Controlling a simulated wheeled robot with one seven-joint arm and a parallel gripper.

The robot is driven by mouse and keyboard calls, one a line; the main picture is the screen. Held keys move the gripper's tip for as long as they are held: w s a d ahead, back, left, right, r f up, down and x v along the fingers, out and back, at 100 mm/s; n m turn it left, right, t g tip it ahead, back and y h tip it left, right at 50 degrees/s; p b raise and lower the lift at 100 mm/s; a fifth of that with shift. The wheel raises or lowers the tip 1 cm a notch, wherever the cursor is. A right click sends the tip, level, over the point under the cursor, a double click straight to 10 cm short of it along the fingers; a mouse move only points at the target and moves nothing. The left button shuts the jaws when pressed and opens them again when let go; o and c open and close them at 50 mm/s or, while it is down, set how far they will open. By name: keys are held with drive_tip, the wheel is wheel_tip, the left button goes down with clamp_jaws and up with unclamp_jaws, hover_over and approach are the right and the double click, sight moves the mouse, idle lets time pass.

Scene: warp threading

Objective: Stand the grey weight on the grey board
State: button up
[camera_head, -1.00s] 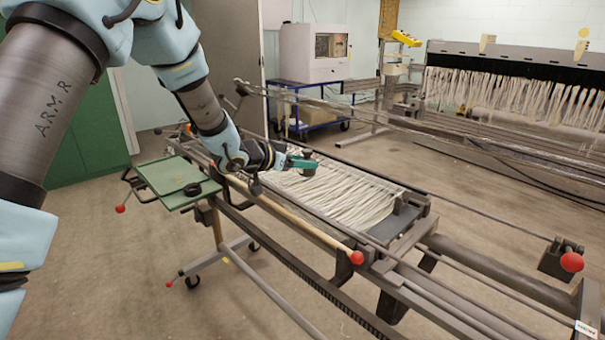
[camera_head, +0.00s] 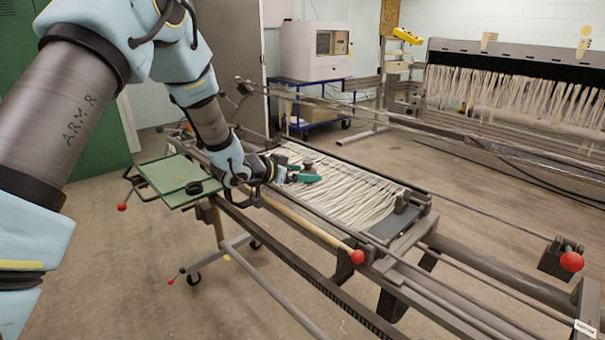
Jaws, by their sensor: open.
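My gripper (camera_head: 308,172), with teal fingers, is open low over the white threads (camera_head: 352,196) near the left end of the loom bed. A small grey weight (camera_head: 307,164) shows at its fingers, partly hidden by them. It looks upright; I cannot tell whether the fingers touch it. The grey board (camera_head: 384,229) shows bare at the right end of the threads; the threads cover the rest of what lies beneath. Another dark grey block (camera_head: 401,203) stands at that right end.
A green side table (camera_head: 170,178) with a black ring (camera_head: 193,188) stands left of the loom. A wooden bar with a red knob (camera_head: 357,257) runs along the loom's front edge. A metal frame stretches behind it.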

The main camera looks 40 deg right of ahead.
drive_tip(key=shift+r, duration=0.15)
drive_tip(key=b+v, duration=0.2)
drive_tip(key=v, duration=1)
drive_tip(key=w+a+f+n+t+y, duration=0.1)
drive_tip(key=w+a+n+t+y, duration=0.4)
drive_tip(key=a, duration=0.8)
drive_tip(key=w+a+n+t+y, duration=0.2)
drive_tip(key=w+a+n+y, duration=0.35)
drive_tip(key=a, duration=0.75)
drive_tip(key=s+a+f+n+g+y, duration=0.1)
drive_tip(key=s+a+n+g, duration=0.1)
drive_tip(key=s+a, duration=0.4)
drive_tip(key=s+a+f+n+g+y, duration=0.1)
drive_tip(key=s+a, duration=0.5)
drive_tip(key=a, duration=0.8)
drive_tip(key=n+g+y, duration=0.1)
drive_tip(key=n+g, duration=0.1)
drive_tip(key=n, duration=0.1)
drive_tip(key=shift+s+a+g, duration=0.3)
drive_tip(key=shift+s, duration=0.1)
drive_tip(key=shift+f, duration=0.1)
